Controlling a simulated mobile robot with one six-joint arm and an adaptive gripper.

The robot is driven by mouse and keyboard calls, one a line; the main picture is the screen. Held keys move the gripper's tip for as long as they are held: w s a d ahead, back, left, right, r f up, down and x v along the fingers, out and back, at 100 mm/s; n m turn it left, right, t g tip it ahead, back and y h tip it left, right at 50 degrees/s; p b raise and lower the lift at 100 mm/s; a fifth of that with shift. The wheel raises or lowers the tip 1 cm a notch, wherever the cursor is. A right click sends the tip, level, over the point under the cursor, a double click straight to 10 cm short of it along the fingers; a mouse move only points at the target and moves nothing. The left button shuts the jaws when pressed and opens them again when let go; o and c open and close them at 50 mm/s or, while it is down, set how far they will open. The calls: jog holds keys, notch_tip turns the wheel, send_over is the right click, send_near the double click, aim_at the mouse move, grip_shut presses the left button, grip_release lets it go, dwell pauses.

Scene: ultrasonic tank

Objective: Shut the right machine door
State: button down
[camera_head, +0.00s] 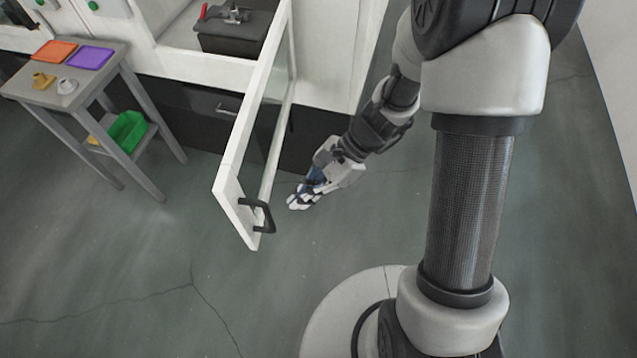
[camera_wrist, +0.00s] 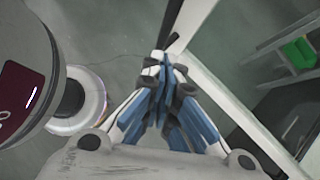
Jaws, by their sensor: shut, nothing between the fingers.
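The right machine door (camera_head: 229,194) is white-framed with a clear pane and stands swung wide open from the machine toward the camera. Its black handle (camera_head: 262,214) is at the free end, on the right face. My gripper (camera_head: 295,204) is shut and empty, to the right of the door and near its handle in the head view. In the wrist view my gripper (camera_wrist: 162,62) shows closed fingertips, with the door frame (camera_wrist: 205,85) just to their right. A dark bar beyond the fingertips looks like the handle (camera_wrist: 172,22); I cannot tell whether they touch.
The machine opening holds a dark vise-like block (camera_head: 235,30). A grey side table (camera_head: 35,92) at left carries an orange tray (camera_head: 54,51), a purple tray (camera_head: 89,57) and small parts, with a green bin (camera_head: 127,131) below. The floor in front of the door is clear.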

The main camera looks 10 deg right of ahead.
jog(key=shift+s+a+r+b, duration=0.1)
jog(key=shift+s+a, duration=0.1)
jog(key=shift+a, duration=0.35)
jog(key=shift+s+a+b, duration=0.1)
jog(key=shift+s+a, duration=0.1)
jog(key=shift+a, duration=0.4)
jog(key=shift+s+a+r+b, duration=0.1)
jog(key=shift+s+a, duration=0.1)
jog(key=shift+a, duration=0.35)
jog(key=shift+a, duration=0.1)
